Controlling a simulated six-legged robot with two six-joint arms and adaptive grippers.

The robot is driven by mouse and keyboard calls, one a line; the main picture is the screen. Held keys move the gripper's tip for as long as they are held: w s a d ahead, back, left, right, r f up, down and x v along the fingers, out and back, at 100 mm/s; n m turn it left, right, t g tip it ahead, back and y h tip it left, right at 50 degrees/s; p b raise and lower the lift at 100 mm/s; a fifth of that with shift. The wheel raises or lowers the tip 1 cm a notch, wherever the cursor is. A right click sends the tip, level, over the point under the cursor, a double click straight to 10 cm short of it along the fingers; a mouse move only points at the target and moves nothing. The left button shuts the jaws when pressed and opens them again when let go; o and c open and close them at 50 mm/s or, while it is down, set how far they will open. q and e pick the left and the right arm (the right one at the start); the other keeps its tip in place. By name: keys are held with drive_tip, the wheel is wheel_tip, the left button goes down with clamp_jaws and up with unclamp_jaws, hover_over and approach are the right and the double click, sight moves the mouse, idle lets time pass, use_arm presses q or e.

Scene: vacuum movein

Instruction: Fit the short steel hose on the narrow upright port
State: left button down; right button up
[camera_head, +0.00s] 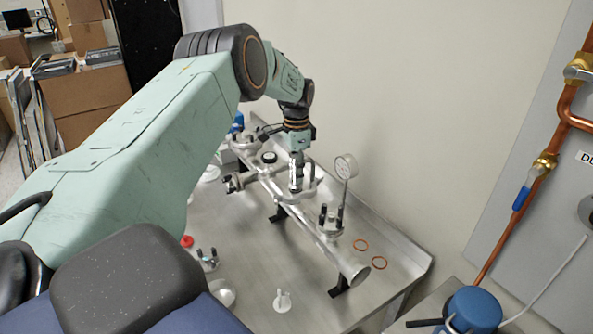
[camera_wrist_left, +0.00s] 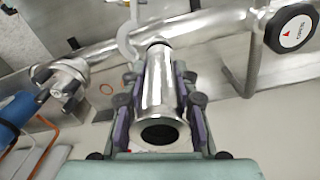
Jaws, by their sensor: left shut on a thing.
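My left gripper (camera_head: 297,158) is above the steel manifold (camera_head: 330,245) on the bench, pointing down. It is shut on the short steel hose (camera_head: 296,178), which stands roughly upright between its fingers. In the left wrist view the hose (camera_wrist_left: 158,85) sits between both fingers of the gripper (camera_wrist_left: 160,105), its open round end toward the camera. Its far end meets the line of the manifold pipe (camera_wrist_left: 210,35). The narrow upright port is hidden behind the hose and gripper, so I cannot tell whether the hose is seated on it. My right gripper is not in view.
A round gauge (camera_head: 345,166) stands on a stem right of the gripper. A black-knobbed valve (camera_wrist_left: 292,28) shows in the left wrist view. A small white fitting (camera_head: 282,300) stands on the bench front.

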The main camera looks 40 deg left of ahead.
use_arm(q)
drive_tip(key=shift+s, duration=0.1)
drive_tip(key=shift+f, duration=0.25)
drive_tip(key=shift+f, duration=0.1)
idle(0.4)
drive_tip(key=shift+f+b, duration=0.2)
drive_tip(key=shift+b, duration=0.15)
drive_tip(key=c, duration=1)
unclamp_jaws()
drive_tip(key=shift+o, duration=0.2)
drive_tip(key=shift+r, duration=0.1)
